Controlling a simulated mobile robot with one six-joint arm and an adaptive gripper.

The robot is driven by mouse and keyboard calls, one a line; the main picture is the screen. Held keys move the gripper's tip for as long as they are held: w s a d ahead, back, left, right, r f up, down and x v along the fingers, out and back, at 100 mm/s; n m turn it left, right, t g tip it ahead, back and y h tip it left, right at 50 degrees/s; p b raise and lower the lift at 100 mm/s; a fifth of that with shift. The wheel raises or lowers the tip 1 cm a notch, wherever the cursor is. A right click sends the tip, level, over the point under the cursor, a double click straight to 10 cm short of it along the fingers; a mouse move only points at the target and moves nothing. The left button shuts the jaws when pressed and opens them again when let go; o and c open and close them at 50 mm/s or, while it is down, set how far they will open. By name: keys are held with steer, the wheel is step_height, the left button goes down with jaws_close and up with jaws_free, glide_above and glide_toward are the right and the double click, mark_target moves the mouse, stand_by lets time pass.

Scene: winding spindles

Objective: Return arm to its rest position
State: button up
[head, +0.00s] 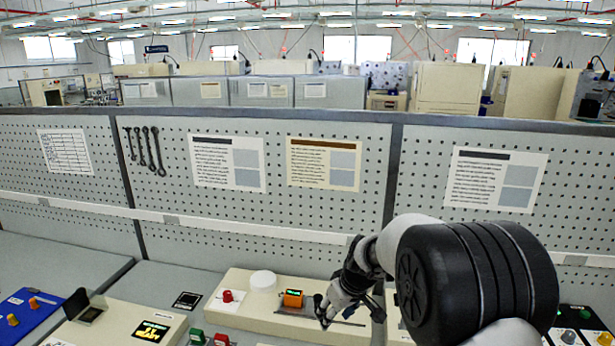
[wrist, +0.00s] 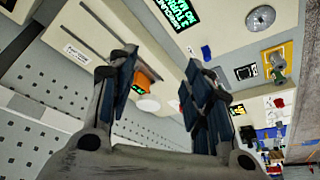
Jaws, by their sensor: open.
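My gripper (head: 333,303) is at the lower right of the head view, above the right part of a cream winding unit (head: 251,314). In the wrist view my gripper (wrist: 160,95) has its two dark-padded fingers spread apart, with nothing between them. The cream unit carries an orange block with a green display (head: 292,299), a white round disc (head: 263,281) and a red knob (head: 228,296). The orange block also shows in the wrist view (wrist: 146,80), beyond the left finger. A thin rod (head: 322,318) lies along the unit, partly hidden by my gripper.
A grey pegboard (head: 270,240) with papers and several hanging wrenches (head: 145,150) rises behind the bench. A cream unit with a lit display (head: 152,331) and a blue panel (head: 20,318) stand at the left. A dark panel with knobs (head: 578,330) is at the lower right.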

steer(key=s+d+r+m+b, duration=0.1)
steer(key=s+d+r+b, duration=0.1)
steer(key=s+r, duration=0.45)
steer(key=s+d+r+m+b, duration=0.1)
steer(key=s+r+b, duration=0.2)
steer(key=s, duration=0.6)
steer(key=s+d+f+m+h+b, duration=0.1)
steer(key=s+d+f+m+b, duration=0.1)
steer(key=s, duration=0.9)
steer(key=s+d+f+m+h+b, duration=0.1)
steer(key=s+d+f+m+b, duration=0.1)
steer(key=s, duration=0.8)
steer(key=shift+s+d+f+t+b, duration=0.15)
steer(key=shift+s+d+t+b, duration=0.05)
steer(key=shift+s+t+b, duration=0.2)
